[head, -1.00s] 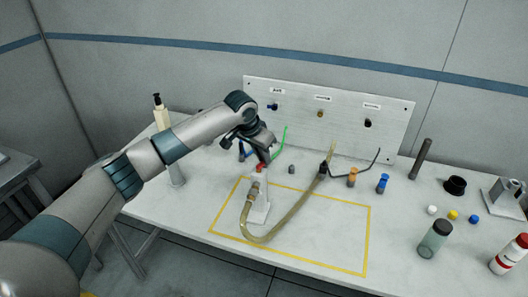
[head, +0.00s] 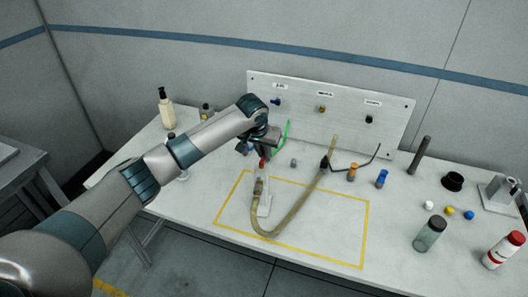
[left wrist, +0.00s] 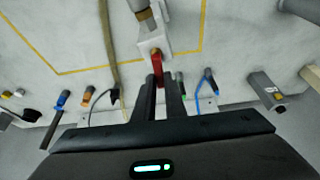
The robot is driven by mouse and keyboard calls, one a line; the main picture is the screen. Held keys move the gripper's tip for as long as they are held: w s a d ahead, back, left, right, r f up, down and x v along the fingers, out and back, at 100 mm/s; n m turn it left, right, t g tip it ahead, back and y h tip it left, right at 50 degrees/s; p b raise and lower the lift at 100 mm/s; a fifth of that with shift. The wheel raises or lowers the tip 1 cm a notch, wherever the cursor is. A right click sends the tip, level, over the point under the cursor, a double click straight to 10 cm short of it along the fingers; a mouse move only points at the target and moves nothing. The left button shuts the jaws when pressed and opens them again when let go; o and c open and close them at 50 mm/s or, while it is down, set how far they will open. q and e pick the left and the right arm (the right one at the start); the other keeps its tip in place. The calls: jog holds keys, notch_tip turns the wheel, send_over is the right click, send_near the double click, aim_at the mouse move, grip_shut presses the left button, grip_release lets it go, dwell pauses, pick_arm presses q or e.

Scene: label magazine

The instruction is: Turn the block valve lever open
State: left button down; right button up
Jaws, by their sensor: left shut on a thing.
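The block valve stands on a small white stand (head: 265,207) inside the yellow outline, with a brass fitting (head: 258,187) and a thick tan hose (head: 290,217) running from it. Its red lever (head: 262,163) shows just under my left gripper (head: 262,153). In the left wrist view the red lever (left wrist: 157,68) reaches from the white valve stand (left wrist: 154,45) in between the fingertips of my left gripper (left wrist: 158,82), which is shut on it. The fingers hide the lever's end. My right gripper is in neither view.
A white panel (head: 300,92) with several labelled ports stands behind. Orange (head: 351,173) and blue (head: 382,178) fittings stand right of the hose. A grey-green jar (head: 430,235) and red-capped bottle (head: 503,250) are at the right. The outlined area's right part is clear.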

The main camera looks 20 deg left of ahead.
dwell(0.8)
pick_arm(q)
jog(key=c, duration=1.8)
grip_release()
jog(key=shift+r, duration=0.15)
jog(key=shift+s+r+b, duration=0.3)
jog(key=shift+r+b, duration=0.1)
jog(key=shift+r, duration=0.15)
jog(key=b+v, duration=0.5)
jog(key=v, duration=1.1)
